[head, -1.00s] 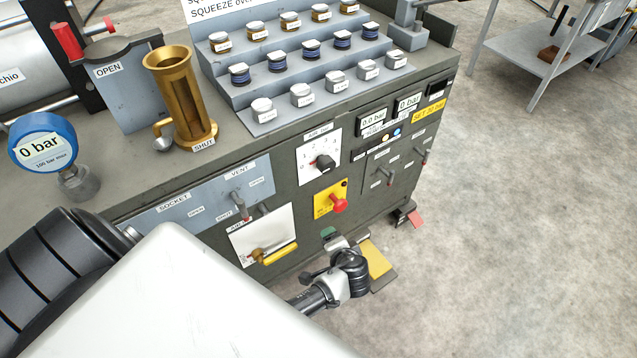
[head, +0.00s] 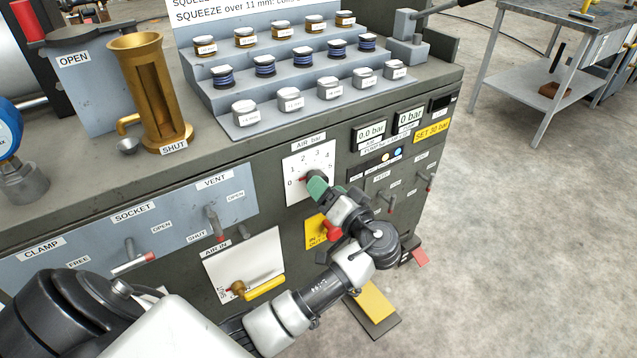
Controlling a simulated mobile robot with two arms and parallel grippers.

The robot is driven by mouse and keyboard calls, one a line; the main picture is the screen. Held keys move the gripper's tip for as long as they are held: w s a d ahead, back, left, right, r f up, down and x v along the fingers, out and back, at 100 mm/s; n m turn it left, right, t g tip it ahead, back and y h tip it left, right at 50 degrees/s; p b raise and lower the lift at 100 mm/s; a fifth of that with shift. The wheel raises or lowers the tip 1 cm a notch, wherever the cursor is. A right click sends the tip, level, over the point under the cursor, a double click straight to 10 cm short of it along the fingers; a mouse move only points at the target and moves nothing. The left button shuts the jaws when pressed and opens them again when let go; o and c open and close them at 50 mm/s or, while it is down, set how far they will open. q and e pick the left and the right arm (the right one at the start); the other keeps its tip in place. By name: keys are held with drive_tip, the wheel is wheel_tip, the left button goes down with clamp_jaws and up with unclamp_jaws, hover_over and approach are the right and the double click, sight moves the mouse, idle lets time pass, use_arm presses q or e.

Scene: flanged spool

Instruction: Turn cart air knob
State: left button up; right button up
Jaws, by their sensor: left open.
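The air knob (head: 306,179) is a dark knob on a white dial plate (head: 296,163) marked "AIR bar", on the front panel of the grey cart. Only a small dark part of it shows at the left of my green fingertips. My left gripper (head: 317,186) is open, with its fingertips at the knob and overlapping it in the picture. I cannot tell whether the fingers are around the knob or touch it. My right gripper is not in view.
Below the dial is a yellow plate (head: 316,230) with a red button, partly behind my arm. A yellow lever (head: 264,287) and the vent and socket levers stick out nearby. Displays (head: 369,133) sit to the right. Open floor (head: 530,230) lies right of the cart.

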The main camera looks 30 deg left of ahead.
sight(311, 173)
use_arm(q)
drive_tip(key=shift+x, duration=1.85)
drive_tip(key=c, duration=0.9)
